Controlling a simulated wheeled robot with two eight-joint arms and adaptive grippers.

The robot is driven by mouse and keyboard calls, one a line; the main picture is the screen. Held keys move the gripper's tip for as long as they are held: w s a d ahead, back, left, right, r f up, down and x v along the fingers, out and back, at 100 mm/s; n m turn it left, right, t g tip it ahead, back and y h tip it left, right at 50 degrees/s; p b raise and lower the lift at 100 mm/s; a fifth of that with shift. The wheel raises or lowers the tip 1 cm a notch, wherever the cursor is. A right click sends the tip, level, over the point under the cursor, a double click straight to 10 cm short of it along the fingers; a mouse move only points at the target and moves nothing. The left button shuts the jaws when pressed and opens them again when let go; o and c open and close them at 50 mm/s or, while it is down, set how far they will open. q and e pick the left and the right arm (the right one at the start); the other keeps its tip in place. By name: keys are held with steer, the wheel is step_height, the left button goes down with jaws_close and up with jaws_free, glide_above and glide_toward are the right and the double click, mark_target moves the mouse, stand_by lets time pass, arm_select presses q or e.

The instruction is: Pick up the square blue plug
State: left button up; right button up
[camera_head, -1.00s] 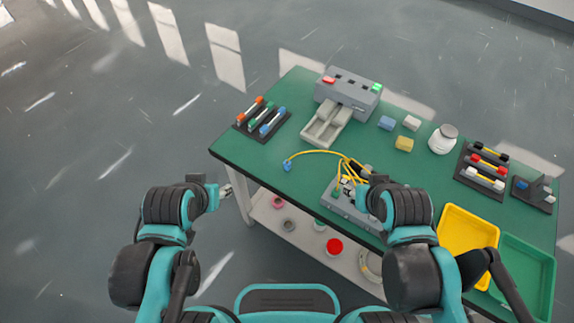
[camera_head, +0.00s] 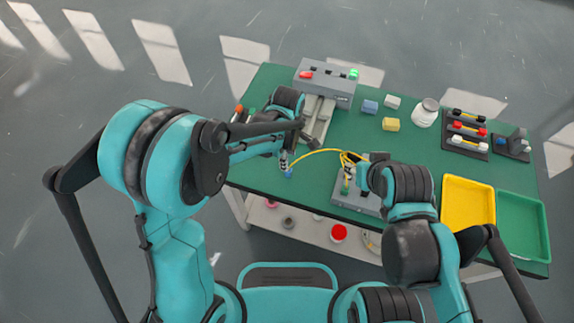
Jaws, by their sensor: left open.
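The blue plug (camera_head: 288,174) lies on the green table at the left end of a yellow cable (camera_head: 318,151). It is small in view, and its square shape is hard to make out. My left gripper (camera_head: 285,163) is open, just above and behind the plug, with its fingers pointing down; I cannot tell whether they touch it. My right gripper (camera_head: 350,174) is over the grey block (camera_head: 361,199) where the yellow cables gather. Whether its fingers are open or shut is unclear.
A grey machine (camera_head: 326,82) with red and green buttons stands at the back, its chute partly hidden by my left arm. Blue, white and yellow blocks (camera_head: 391,124) and a jar (camera_head: 426,113) stand right of it. A yellow tray (camera_head: 468,203) and green tray (camera_head: 522,225) lie at right.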

mark_target(290, 170)
arm_select(q)
steer(key=shift+d+f, duration=0.25)
steer(key=shift+f, duration=0.15)
step_height(290, 170, down, 3)
steer(key=shift+r+b, duration=0.15)
steer(key=shift+b, duration=0.5)
steer(key=f+b, duration=0.2)
steer(key=f, duration=0.3)
steer(key=shift+a, duration=0.2)
steer(key=shift+r, duration=0.1)
jaws_close()
